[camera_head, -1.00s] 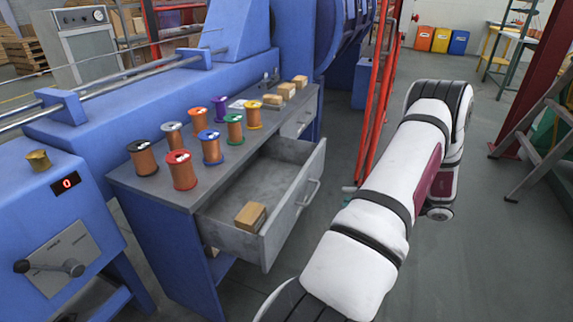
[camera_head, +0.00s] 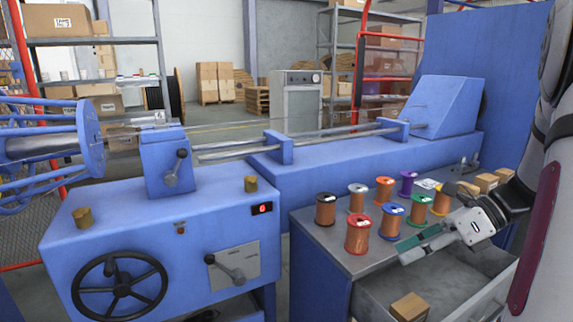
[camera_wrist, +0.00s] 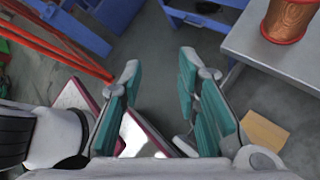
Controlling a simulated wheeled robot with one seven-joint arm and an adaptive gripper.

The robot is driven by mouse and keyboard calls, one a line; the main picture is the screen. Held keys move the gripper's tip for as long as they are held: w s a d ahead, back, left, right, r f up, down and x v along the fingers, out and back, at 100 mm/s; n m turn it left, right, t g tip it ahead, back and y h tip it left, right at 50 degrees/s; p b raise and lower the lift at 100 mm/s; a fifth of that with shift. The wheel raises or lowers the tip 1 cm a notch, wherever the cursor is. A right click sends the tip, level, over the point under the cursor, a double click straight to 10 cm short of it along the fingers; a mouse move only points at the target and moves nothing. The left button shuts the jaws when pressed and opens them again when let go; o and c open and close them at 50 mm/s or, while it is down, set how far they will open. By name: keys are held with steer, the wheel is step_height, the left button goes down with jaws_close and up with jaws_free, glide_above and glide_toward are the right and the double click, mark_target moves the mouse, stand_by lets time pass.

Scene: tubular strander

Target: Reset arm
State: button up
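My gripper (camera_head: 418,248) is at the right in the head view, above the open drawer (camera_head: 478,312) of the grey-topped cabinet. In the wrist view my gripper (camera_wrist: 158,85) shows two green-padded fingers spread wide apart, with nothing between them but floor and parts of my own body further off. My arm rises along the right edge of the head view and is partly cut off. A cardboard box (camera_head: 409,307) lies in the drawer. The box also shows in the wrist view (camera_wrist: 264,132), beyond the right finger.
Several wire spools, among them a red one (camera_head: 358,234), stand on the cabinet top (camera_head: 325,243) close to my gripper. Small boxes (camera_head: 486,182) sit behind them. The blue machine (camera_head: 150,240) with a black handwheel (camera_head: 119,286) fills the left. A red rail (camera_wrist: 60,42) stands left in the wrist view.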

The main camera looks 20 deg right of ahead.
steer(key=s+a+r+n+g+h, duration=0.2)
steer(key=s+a+n+g, duration=0.1)
steer(key=a+n, duration=0.5)
steer(key=s+a+r+n+g+h, duration=0.1)
steer(key=s+a+r+n+g, duration=0.2)
steer(key=a+n, duration=0.5)
steer(key=s+a+f+n+t+h, duration=0.1)
steer(key=s+a+n+h, duration=0.2)
steer(key=s+n, duration=0.35)
steer(key=s+a+f+n+h, duration=0.1)
steer(key=s+a+n+h, duration=0.3)
steer(key=s+n, duration=0.3)
step_height(320, 180, up, 28)
steer(key=w+d+t+p, duration=0.1)
steer(key=t+p, duration=0.2)
steer(key=p, duration=2.2)
steer(key=shift+w+f+t+p, duration=0.25)
steer(key=shift+w+t+p, duration=0.1)
steer(key=shift+t+p, duration=0.05)
